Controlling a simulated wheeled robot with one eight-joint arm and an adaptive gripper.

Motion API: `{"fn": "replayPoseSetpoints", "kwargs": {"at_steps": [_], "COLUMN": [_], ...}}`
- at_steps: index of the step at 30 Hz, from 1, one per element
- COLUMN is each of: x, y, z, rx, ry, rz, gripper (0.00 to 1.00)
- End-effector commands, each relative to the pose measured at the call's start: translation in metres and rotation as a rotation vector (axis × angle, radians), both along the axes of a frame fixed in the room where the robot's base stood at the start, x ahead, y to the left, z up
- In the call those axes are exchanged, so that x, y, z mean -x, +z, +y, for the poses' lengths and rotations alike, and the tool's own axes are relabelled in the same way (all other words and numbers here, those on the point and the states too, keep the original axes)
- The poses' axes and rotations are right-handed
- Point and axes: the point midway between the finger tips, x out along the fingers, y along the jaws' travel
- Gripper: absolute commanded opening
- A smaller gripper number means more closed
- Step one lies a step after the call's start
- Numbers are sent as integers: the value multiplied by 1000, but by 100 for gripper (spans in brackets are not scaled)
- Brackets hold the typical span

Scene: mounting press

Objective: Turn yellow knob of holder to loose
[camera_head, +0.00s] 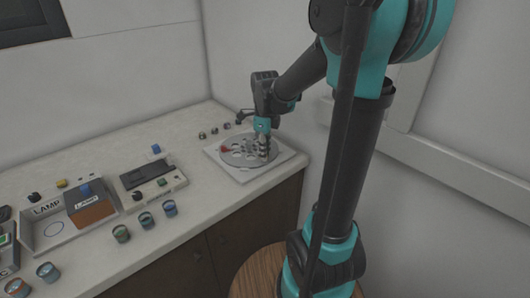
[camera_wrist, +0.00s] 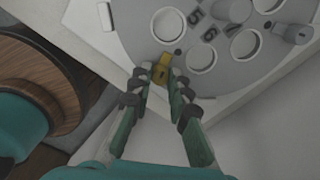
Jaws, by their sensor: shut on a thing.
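The holder (camera_head: 234,155) is a round grey disc on a white square base at the right end of the counter. In the wrist view the holder disc (camera_wrist: 140,33) shows round holes and the numbers 5, 6 and 7. The yellow knob (camera_wrist: 160,71) sits at the disc's near edge, between my gripper's fingertips. My gripper (camera_wrist: 158,86) is shut on the yellow knob, with one finger on each side. In the head view my gripper (camera_head: 264,150) points down over the right part of the holder and hides the knob.
Several small jars (camera_head: 146,220) stand along the counter's front edge. A lamp device (camera_head: 90,203) and another device (camera_head: 153,182) stand to the left. Small items (camera_head: 214,131) lie behind the holder. A round wooden top (camera_head: 262,272) is below the counter. Walls close off the back and right.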

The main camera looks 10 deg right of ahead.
Motion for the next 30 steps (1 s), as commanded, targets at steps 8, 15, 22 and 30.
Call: {"fn": "replayPoseSetpoints", "kwargs": {"at_steps": [8, 15, 22, 30], "x": [0, 0, 0, 0], "y": [0, 0, 0, 0], "z": [0, 0, 0, 0], "rx": [0, 0, 0, 0], "ry": [263, 491, 709, 966], "rz": [0, 0, 0, 0], "gripper": [0, 0, 0, 0]}}
